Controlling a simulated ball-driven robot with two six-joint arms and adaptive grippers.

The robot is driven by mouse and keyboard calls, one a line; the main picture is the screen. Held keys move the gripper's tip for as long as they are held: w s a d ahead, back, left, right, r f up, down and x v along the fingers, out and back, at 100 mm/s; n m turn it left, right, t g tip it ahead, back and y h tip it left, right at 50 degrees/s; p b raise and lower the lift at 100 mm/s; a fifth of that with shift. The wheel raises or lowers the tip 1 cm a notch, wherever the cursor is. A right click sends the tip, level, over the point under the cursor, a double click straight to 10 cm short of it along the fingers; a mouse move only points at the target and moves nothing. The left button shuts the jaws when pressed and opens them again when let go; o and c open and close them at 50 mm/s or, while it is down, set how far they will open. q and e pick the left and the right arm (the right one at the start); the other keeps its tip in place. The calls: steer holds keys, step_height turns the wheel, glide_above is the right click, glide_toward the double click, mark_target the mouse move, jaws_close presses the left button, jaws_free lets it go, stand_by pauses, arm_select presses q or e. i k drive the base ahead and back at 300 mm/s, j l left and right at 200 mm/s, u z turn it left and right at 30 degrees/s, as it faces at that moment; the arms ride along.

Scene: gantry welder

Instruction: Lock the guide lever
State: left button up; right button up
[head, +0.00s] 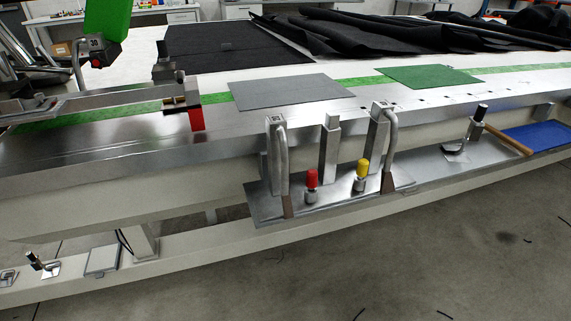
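I cannot tell for certain which part is the guide lever. A metal guide arm (90,104) runs in from the left above the table edge and ends at a small bracket (181,97). A red block (197,118) sits at the bracket's right end, against the table edge. At the upper left, a grey nozzle marked 20 (96,45) with a bent tube hangs below a green housing (106,22). Neither of my grippers is in view.
A metal shelf (335,205) on the table front holds two bent-tube nozzles (277,160), a red-capped piece (311,180) and a yellow-capped piece (362,170). A wooden-handled tool (505,138) lies to the right. Dark fabric (400,30) covers the back. The front floor is largely clear.

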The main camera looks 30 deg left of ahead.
mark_target(180, 75)
steer(key=u, duration=1.65)
